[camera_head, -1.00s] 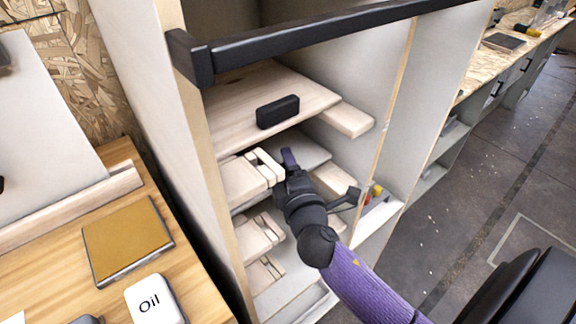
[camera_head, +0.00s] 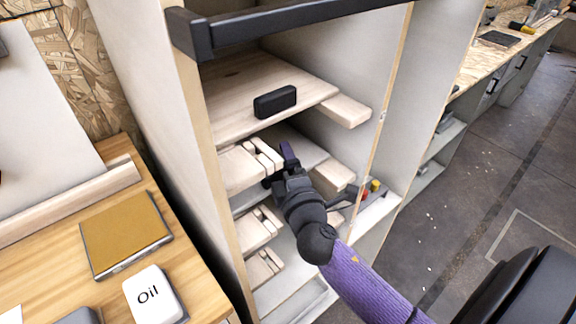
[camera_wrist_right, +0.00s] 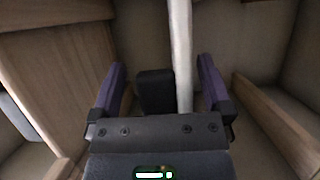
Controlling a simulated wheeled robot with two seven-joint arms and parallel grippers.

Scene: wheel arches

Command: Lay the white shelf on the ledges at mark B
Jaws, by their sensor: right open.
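The white shelf (camera_head: 306,151) is inside the cabinet, level with the second pair of ledges, left ledge (camera_head: 238,170) and right ledge (camera_head: 332,176). My gripper and arm hide much of its front, so I cannot tell whether it rests on both ledges. My right gripper (camera_head: 280,166) is open at its front edge. In the right wrist view the shelf shows as a pale strip (camera_wrist_right: 180,50) between the parted fingers (camera_wrist_right: 158,82), with a black block (camera_wrist_right: 155,92) beside it. Mark B is not readable. My left gripper is not in view.
A wooden shelf (camera_head: 245,82) with a black handle (camera_head: 275,102) sits just above. Lower ledges (camera_head: 257,230) are below. A black bar (camera_head: 290,25) crosses the cabinet's top front.

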